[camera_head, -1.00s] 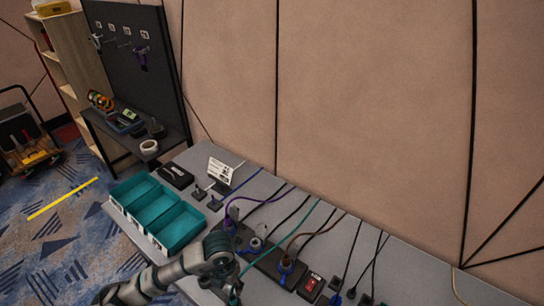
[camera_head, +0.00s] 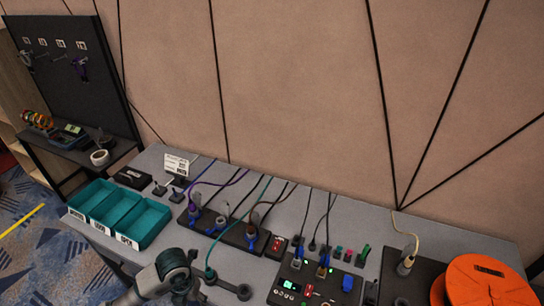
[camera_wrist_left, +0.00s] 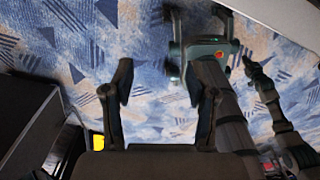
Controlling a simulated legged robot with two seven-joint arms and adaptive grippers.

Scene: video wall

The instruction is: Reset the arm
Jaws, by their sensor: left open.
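My left gripper (camera_wrist_left: 165,85) shows in the left wrist view with its two dark fingers spread apart. Nothing is between them; the blue patterned carpet shows behind. In the head view my left arm (camera_head: 165,278) comes in at the bottom left, by the front of the grey table (camera_head: 215,262). My right gripper is not seen in the head view. Dark jointed links of a robot body show at the right of the left wrist view.
Teal bins (camera_head: 140,224) stand at the table's left. A power strip (camera_head: 232,234) with cables runs along the middle. A switch box (camera_head: 300,285) and an orange disc (camera_head: 488,282) are at the right. A black pegboard (camera_head: 65,70) stands at the far left.

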